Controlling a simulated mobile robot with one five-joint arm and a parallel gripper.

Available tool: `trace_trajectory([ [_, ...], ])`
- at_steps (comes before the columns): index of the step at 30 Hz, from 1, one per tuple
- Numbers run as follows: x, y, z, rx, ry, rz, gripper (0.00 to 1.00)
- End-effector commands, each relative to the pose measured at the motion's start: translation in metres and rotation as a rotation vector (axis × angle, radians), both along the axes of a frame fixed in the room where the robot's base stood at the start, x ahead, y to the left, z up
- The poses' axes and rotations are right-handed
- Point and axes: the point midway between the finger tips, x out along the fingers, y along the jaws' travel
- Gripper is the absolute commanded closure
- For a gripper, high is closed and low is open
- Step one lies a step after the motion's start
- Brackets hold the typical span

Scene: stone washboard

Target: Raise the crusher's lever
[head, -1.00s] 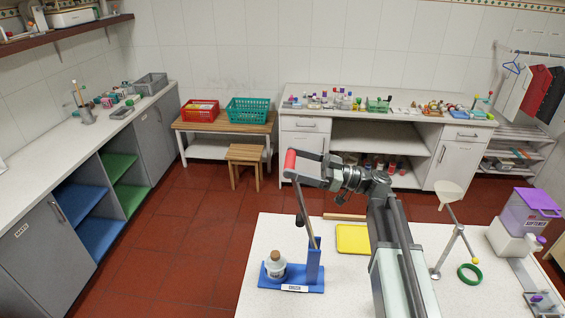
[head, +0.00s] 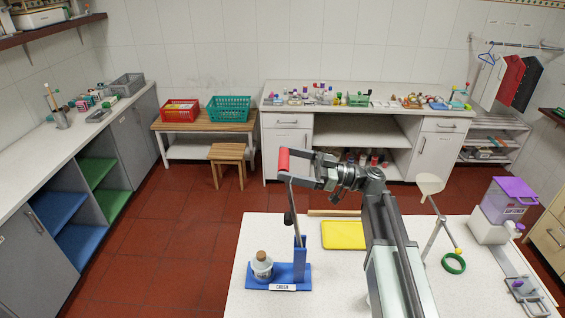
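The crusher (head: 301,252) is a blue stand on the near table, with a label on its front edge. Its lever (head: 292,203) rises from the post, nearly upright and leaning slightly left at the top, and ends in a red handle (head: 283,160).
A yellow tray (head: 343,236) lies right of the crusher, beside my arm. Further right are a metal stand (head: 437,227), a green ring (head: 453,263) and a purple-topped container (head: 505,202). Open red floor (head: 170,230) lies left of the table.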

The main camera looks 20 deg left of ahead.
Motion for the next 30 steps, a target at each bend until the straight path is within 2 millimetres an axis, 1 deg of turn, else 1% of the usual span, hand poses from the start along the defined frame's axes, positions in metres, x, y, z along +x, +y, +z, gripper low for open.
trace_trajectory([
  [2, 0.001, -0.002, -0.001, 0.001, 0.000, 0.000, 0.00],
  [4, 0.003, -0.011, -0.004, 0.001, 0.000, 0.000, 0.00],
  [10, 0.011, -0.049, -0.015, 0.000, 0.000, -0.002, 0.00],
  [12, 0.013, -0.059, -0.018, 0.000, 0.001, -0.002, 0.00],
  [15, 0.015, -0.069, -0.020, -0.001, 0.001, 0.000, 0.00],
  [18, 0.015, -0.073, -0.020, -0.001, 0.000, 0.001, 0.00],
  [30, 0.016, -0.075, -0.019, -0.001, 0.000, -0.002, 0.00],
])
